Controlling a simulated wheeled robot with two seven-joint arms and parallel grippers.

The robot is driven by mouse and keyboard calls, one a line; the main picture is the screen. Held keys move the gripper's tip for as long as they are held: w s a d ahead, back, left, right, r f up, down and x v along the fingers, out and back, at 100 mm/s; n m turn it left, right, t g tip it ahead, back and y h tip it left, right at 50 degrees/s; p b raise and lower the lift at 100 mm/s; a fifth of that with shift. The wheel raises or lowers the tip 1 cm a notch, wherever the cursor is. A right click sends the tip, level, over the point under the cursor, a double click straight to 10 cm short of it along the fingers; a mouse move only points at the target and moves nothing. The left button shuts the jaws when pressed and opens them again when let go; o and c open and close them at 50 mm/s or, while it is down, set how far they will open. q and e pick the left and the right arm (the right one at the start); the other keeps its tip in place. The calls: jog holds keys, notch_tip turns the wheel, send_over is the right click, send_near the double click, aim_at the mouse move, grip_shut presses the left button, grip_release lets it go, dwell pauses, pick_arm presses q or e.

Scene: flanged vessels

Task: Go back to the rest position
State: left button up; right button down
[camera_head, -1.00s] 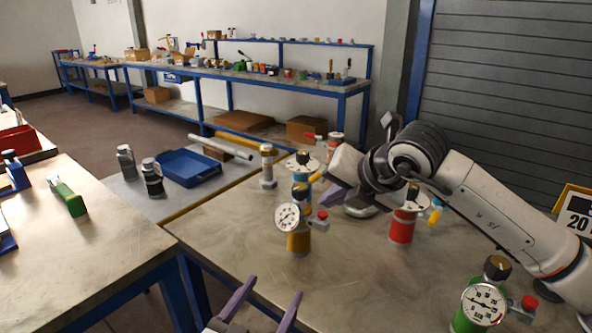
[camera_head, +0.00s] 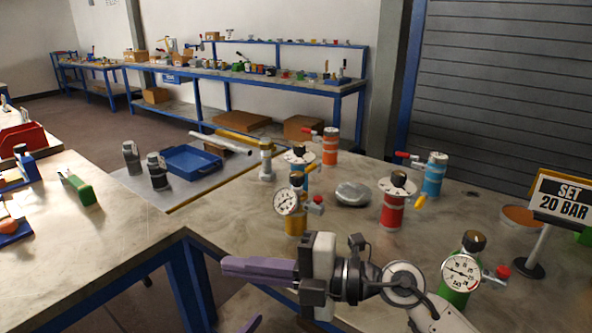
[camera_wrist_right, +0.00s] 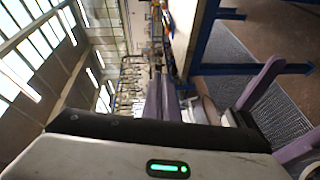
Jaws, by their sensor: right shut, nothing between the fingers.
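My right gripper (camera_head: 226,266) is shut and empty in the head view. Its purple fingers point left, over the front edge of the vessel table. It also shows in the right wrist view (camera_wrist_right: 160,103). Of my left gripper, only a purple fingertip (camera_head: 250,324) shows at the bottom edge of the head view. In the right wrist view, two separate purple fingers of my left gripper (camera_wrist_right: 281,114) stand apart with nothing visible between them. Neither gripper touches a vessel.
On the table are a yellow gauge vessel (camera_head: 295,222), red vessel (camera_head: 391,211), green gauge vessel (camera_head: 455,298), blue vessel (camera_head: 433,180), orange vessel (camera_head: 330,150) and silver lid (camera_head: 352,194). A sign (camera_head: 565,197) stands right. A blue tray (camera_head: 192,162) lies back left.

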jog(key=s+d+f+m+t+h, duration=0.1)
jog(key=d+f+m+t+h, duration=1)
jog(key=d+f+m, duration=1)
pick_arm(q)
jog(key=s+a+f+n+g+y, duration=0.1)
jog(key=s+a+f+g+y, duration=0.2)
jog(key=s+a+f, duration=0.3)
jog(key=s+a+f+n+g+y, duration=0.1)
jog(key=s+a+f+g+y, duration=0.2)
jog(key=s+f, duration=0.9)
jog(key=a+f+g, duration=0.1)
jog(key=a+f, duration=0.1)
jog(key=a, duration=0.1)
jog(key=shift+s+a+n, duration=0.15)
jog(key=shift+n, duration=0.25)
pick_arm(e)
jog(key=s+d+f+m+g+h, duration=0.3)
jog(key=s+f+m+g, duration=0.3)
jog(key=s+f, duration=1)
jog(key=s+d+m, duration=0.1)
jog(key=s+m, duration=0.1)
jog(key=shift+s+m, duration=0.3)
jog(key=shift+m, duration=0.1)
